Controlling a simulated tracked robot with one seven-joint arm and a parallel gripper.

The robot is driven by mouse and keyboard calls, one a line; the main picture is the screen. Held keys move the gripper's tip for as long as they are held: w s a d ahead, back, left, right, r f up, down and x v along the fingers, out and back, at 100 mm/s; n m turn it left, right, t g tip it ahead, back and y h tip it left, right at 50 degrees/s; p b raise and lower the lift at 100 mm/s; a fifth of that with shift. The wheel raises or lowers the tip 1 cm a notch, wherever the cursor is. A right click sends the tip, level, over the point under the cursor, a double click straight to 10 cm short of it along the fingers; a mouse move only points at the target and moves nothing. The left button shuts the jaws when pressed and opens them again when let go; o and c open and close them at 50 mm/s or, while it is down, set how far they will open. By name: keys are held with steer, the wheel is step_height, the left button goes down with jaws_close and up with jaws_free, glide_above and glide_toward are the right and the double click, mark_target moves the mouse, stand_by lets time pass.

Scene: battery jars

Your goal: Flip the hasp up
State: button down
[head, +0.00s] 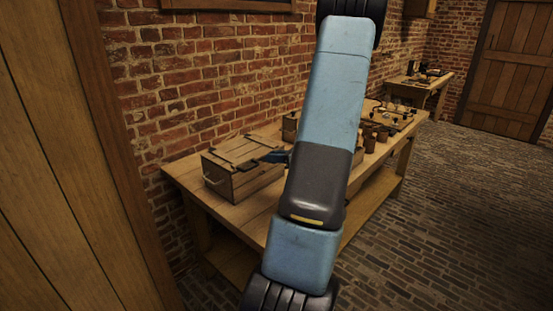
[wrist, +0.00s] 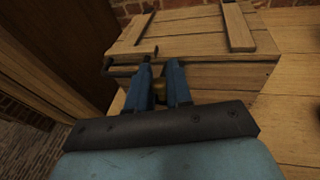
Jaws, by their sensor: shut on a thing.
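A wooden crate (head: 240,176) with a slatted lid stands on the workbench, its lid down. It fills the top of the wrist view (wrist: 205,75). My gripper (wrist: 161,72) is at the crate's near side, just below the lid edge. Its two blue fingers are shut on a small brass-coloured piece, which looks like the hasp (wrist: 160,90); the fingers hide most of it. In the head view my gripper (head: 275,156) reaches the crate from the right, and the hasp cannot be made out there.
The workbench (head: 255,217) runs along a brick wall. Jars and small items (head: 375,130) stand farther right on it, partly behind my arm. A second table (head: 425,83) and a wooden door (head: 510,75) are at the back. The paved floor is clear on the right.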

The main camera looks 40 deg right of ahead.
steer(key=c, duration=1.1)
jaws_free()
steer(key=shift+o, duration=0.2)
steer(key=v, duration=1.3)
steer(key=shift+s, duration=0.35)
